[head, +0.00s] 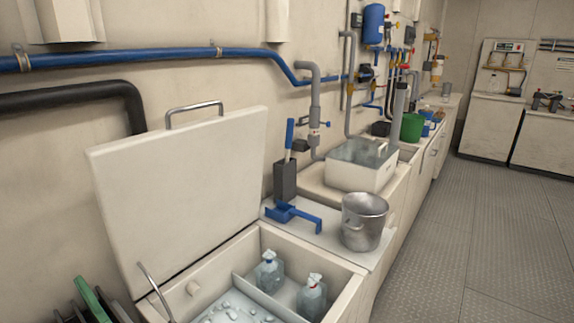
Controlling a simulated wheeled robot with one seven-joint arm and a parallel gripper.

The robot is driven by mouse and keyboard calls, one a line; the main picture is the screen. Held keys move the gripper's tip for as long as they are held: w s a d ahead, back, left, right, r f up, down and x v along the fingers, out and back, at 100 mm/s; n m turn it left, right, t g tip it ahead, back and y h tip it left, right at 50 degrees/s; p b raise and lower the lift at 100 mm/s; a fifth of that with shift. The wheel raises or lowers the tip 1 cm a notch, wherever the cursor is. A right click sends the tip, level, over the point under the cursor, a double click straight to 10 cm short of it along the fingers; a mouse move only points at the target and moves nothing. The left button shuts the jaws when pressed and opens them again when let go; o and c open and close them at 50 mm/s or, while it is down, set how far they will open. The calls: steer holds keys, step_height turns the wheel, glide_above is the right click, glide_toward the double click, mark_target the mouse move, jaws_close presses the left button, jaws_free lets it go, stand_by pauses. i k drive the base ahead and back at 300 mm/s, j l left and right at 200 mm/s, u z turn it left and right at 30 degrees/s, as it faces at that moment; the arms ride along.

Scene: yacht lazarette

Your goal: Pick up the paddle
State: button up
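No thing is plainly marked as the paddle. A blue-handled tool (289,134) stands upright in a dark grey holder (284,181) against the wall; its lower end is hidden inside the holder. A blue scoop-like piece with a handle (300,214) lies on the counter in front of the holder. I cannot tell for certain which of the two is the paddle. My gripper is not in view.
An open bin (336,282) holds ice and two bottles; its raised lid (180,185) leans back at left. A metal bucket (363,222) stands right of the blue piece. A white basin (350,175) sits behind. The floor (490,220) at right is clear.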

mark_target(289, 126)
steer(key=i+u, duration=0.1)
steer(key=u, duration=0.5)
steer(key=i+l+u, duration=0.25)
steer(key=l+u, duration=0.25)
steer(key=l, duration=0.15)
steer(key=i+l+u, duration=0.2)
steer(key=l, duration=0.15)
steer(key=l+u, duration=0.25)
steer(key=i+l, duration=0.1)
steer(key=l, duration=0.4)
steer(key=i+l, duration=0.1)
steer(key=l, duration=0.4)
steer(key=i+l+u, duration=0.1)
steer(key=l, duration=0.4)
steer(key=i+l, duration=0.1)
steer(key=l, duration=0.4)
